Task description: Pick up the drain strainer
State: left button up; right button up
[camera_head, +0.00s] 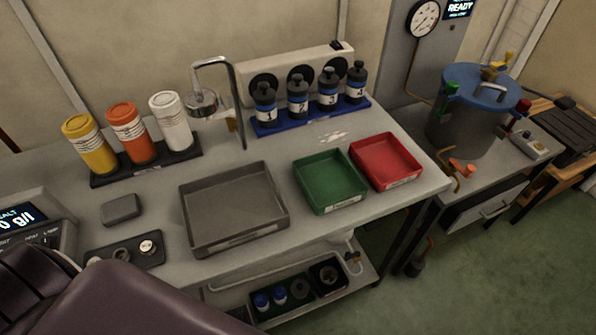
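I cannot say for sure which thing is the drain strainer. Small round metal parts (147,247) lie on a black mat (156,260) at the front left of the table. On the lower shelf, a dark round piece (300,289) sits in a dark tray beside blue-and-white bottles (262,301). A black box with a round light part (328,275) stands to its right. These are too small to tell exactly. Neither of my grippers is in view. A large dark shape at the bottom left, probably my arm, hides part of the table and shelf.
The table (420,180) holds a grey tray (185,222), green tray (329,181) and red tray (386,162), all empty. Behind stand yellow (88,144), orange (131,132) and white (171,121) containers, a metal stand (237,105) and several numbered bottles (298,96). A blue-lidded cylinder (462,125) stands right.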

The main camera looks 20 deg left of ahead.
aim_at(300, 288)
jog(key=k+u, duration=0.25)
jog(key=k+j+u, duration=0.1)
jog(key=u, duration=0.2)
jog(key=k, duration=1.25)
